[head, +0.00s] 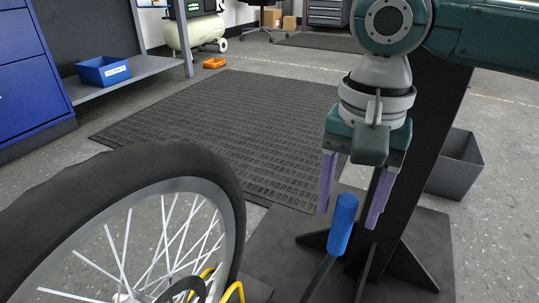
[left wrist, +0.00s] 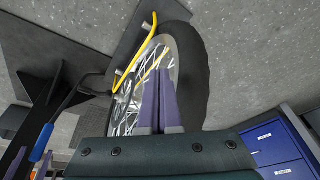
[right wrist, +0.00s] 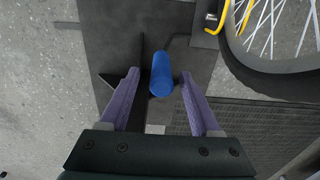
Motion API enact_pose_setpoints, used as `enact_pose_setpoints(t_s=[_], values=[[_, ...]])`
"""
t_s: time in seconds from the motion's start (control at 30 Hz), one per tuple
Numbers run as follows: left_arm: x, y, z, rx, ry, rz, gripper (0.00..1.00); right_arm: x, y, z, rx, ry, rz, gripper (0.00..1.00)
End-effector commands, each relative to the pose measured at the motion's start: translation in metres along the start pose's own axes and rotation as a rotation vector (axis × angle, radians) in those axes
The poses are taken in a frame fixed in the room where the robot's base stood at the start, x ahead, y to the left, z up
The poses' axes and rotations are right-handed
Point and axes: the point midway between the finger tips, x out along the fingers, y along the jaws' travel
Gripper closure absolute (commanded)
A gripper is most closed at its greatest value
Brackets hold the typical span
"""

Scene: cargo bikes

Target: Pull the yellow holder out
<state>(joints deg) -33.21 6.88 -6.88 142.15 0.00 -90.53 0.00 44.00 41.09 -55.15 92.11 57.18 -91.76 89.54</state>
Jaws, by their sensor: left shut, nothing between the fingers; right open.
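The yellow holder (head: 236,291) is a bent yellow tube beside the lower wheel, cut off by the bottom edge of the head view. It also shows in the left wrist view (left wrist: 149,42) and at the top of the right wrist view (right wrist: 224,17). A blue handle (head: 342,222) on a dark rod stands tilted near it. My right gripper (head: 347,216) is open, pointing down, with its purple fingers on either side of the blue handle; I see no contact. My left gripper (left wrist: 164,74) is shut and empty over the wheel, outside the head view.
The bike wheel (head: 237,205) with its black tyre fills the lower left. A black post with splayed feet (head: 408,266) stands right behind the blue handle on a dark base plate. A grey bin (head: 455,165) is at the right. The black floor mat (head: 235,125) beyond is clear.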

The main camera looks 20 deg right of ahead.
Motion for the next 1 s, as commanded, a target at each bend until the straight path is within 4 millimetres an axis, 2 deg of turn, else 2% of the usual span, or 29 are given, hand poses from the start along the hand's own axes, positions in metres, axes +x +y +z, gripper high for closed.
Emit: enact_pose_setpoints(t_s=[0.03, 0.1, 0.3, 0.67, 1.0], values=[[0.017, 0.001, 0.005, 0.000, 0.000, 0.000, 1.00, 0.018, 0.000, 0.000, 0.000, 0.001, 0.000, 0.36], [0.028, 0.001, 0.009, 0.000, -0.001, 0.000, 1.00, 0.032, 0.000, 0.000, 0.000, 0.001, -0.001, 0.36], [0.052, 0.002, 0.017, 0.000, -0.001, 0.000, 1.00, 0.058, -0.001, 0.000, 0.000, 0.001, -0.002, 0.36], [0.053, 0.002, 0.018, 0.000, -0.002, 0.000, 1.00, 0.061, 0.000, 0.000, -0.001, 0.001, -0.002, 0.36], [0.053, 0.002, 0.018, 0.000, -0.002, 0.000, 1.00, 0.061, 0.000, 0.000, -0.001, 0.001, -0.002, 0.74]])
